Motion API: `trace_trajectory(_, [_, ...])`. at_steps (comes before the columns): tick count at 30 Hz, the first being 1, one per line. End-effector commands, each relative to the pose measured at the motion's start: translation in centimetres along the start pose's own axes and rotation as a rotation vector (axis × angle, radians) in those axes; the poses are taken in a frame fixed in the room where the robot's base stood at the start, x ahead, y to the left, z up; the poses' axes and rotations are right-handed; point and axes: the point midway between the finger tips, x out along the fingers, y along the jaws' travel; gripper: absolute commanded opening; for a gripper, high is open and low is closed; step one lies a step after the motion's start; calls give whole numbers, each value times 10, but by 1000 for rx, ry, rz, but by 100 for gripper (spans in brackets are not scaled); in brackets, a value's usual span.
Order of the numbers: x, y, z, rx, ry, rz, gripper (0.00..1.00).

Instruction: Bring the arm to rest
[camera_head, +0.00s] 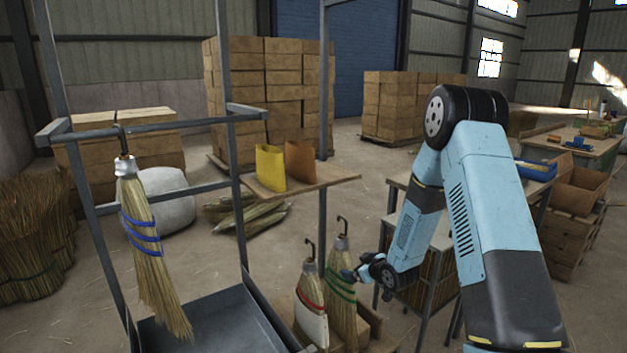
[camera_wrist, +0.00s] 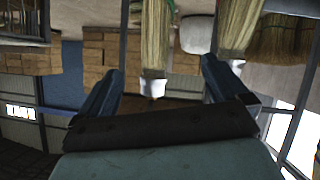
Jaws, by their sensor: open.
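My arm reaches in from the right, bent at the elbow and angled down. My gripper (camera_head: 354,273) is open, small and dark in the head view, just right of a broom with green bands (camera_head: 342,300); I cannot tell if they touch. A broom with red bands (camera_head: 311,304) stands left of it. Both have hooks on top. A broom with blue bands (camera_head: 150,250) hangs by a hook from the metal rack (camera_head: 150,128). In the wrist view, which looks upside down, the open jaws (camera_wrist: 162,84) show with one broom (camera_wrist: 156,35) beyond them and another (camera_wrist: 239,25) to the right.
A grey tray (camera_head: 215,325) lies under the rack. A table (camera_head: 440,236) stands close behind my forearm. Stacked boxes (camera_head: 268,90) stand behind.

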Motion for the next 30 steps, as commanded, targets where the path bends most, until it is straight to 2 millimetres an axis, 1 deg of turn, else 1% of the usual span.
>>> trace_trajectory(1, [-9, 8, -13, -6, -18, 13, 100])
trace_trajectory(3, [-21, 17, -26, -7, -49, 31, 100])
trace_trajectory(8, [-52, 35, -53, 2, -121, 70, 100])
trace_trajectory(15, [-108, 54, -91, 34, -221, 132, 100])
trace_trajectory(17, [-122, 57, -99, 44, -243, 147, 100])
trace_trajectory(23, [-176, 64, -124, 94, -316, 196, 100])
trace_trajectory(30, [-244, 60, -148, 169, -394, 244, 100])
